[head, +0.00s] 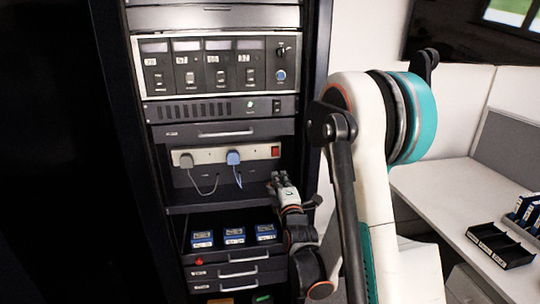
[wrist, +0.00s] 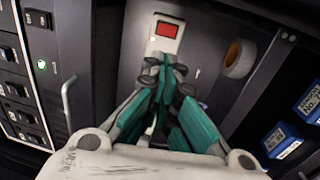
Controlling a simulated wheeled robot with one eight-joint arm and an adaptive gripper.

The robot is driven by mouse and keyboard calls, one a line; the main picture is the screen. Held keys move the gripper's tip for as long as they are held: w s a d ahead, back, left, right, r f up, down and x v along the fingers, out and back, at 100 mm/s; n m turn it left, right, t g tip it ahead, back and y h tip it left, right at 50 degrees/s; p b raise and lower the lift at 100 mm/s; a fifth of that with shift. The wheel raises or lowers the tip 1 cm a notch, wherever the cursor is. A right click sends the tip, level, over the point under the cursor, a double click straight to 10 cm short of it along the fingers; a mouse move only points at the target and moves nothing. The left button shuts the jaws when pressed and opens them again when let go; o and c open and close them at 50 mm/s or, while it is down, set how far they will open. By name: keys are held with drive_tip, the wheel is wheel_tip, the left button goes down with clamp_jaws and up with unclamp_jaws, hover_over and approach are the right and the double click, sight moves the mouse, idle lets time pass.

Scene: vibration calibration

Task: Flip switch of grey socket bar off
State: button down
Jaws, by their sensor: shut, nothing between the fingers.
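The grey socket bar (head: 215,155) runs across the rack in the head view, with a grey plug (head: 186,161) and a blue plug (head: 233,158) in it. Its red switch (head: 275,151) is at the bar's right end. In the wrist view the red switch (wrist: 165,30) sits on the end of the socket bar (wrist: 160,46), just past my fingertips. My gripper (wrist: 163,66) is shut and empty, its fingertips over the bar's lower part in that view. In the head view my gripper (head: 281,180) is below and slightly right of the switch. Whether it touches the bar is unclear.
Above the bar are a drawer with a handle (head: 226,133) and a panel with several numbered modules (head: 215,65). Below, blue-labelled boxes (head: 234,235) stand on an open shelf. A round orange-rimmed object (wrist: 239,58) shows right of the switch. A desk (head: 440,195) is at right.

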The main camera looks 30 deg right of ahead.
sight(270, 149)
idle(0.3)
drive_tip(key=b+x, duration=0.3)
drive_tip(key=x, duration=1.1)
drive_tip(key=shift+r, duration=0.1)
